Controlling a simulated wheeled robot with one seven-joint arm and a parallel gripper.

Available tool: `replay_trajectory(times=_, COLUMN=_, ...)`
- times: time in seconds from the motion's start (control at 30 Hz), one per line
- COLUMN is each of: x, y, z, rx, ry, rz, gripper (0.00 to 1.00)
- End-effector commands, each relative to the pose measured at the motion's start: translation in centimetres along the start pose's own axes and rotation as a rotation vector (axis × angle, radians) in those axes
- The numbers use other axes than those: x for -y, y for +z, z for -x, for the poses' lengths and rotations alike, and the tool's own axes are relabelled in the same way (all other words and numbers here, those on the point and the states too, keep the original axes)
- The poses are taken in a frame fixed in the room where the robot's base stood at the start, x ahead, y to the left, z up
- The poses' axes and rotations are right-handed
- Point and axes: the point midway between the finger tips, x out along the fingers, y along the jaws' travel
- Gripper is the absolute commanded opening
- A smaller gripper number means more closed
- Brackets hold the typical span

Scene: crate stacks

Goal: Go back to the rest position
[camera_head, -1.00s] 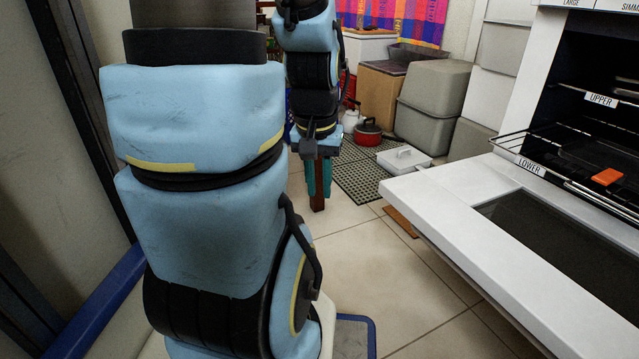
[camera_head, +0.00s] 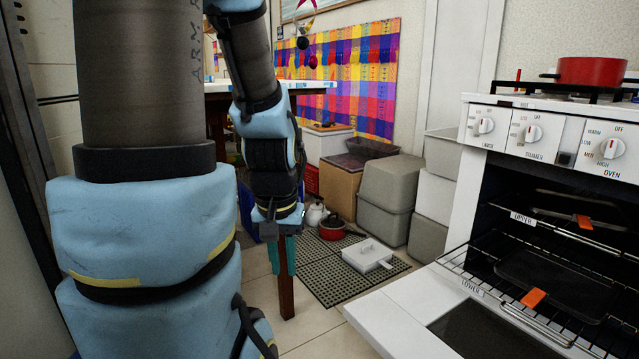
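My arm fills the left of the head view, with blue-padded links. My gripper (camera_head: 279,256) hangs low at the end of the arm, fingers pointing down, with teal fingers partly visible. A brown upright post (camera_head: 286,298) shows at the fingers and runs down to the tiled floor. I cannot tell whether it is between the fingers or behind them, nor how wide the fingers are spread.
The white oven (camera_head: 480,170) stands at right with its door (camera_head: 400,318) lowered. A red pot (camera_head: 590,72) is on top. A dark mat (camera_head: 335,283) carries a white dish (camera_head: 368,257). Grey crates (camera_head: 388,190) stack behind. A table (camera_head: 310,86) stands at the back.

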Motion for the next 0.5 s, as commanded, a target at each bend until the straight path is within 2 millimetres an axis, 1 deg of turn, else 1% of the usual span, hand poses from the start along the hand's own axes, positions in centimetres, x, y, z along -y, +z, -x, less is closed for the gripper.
replay_trajectory(times=0.03, x=0.0, y=-0.5, z=3.3, rx=0.000, ry=0.000, rz=0.000, gripper=0.22)
replay_trajectory(times=0.5, x=-0.1, y=-2.5, z=17.7, rx=0.000, ry=0.000, rz=0.000, gripper=0.22)
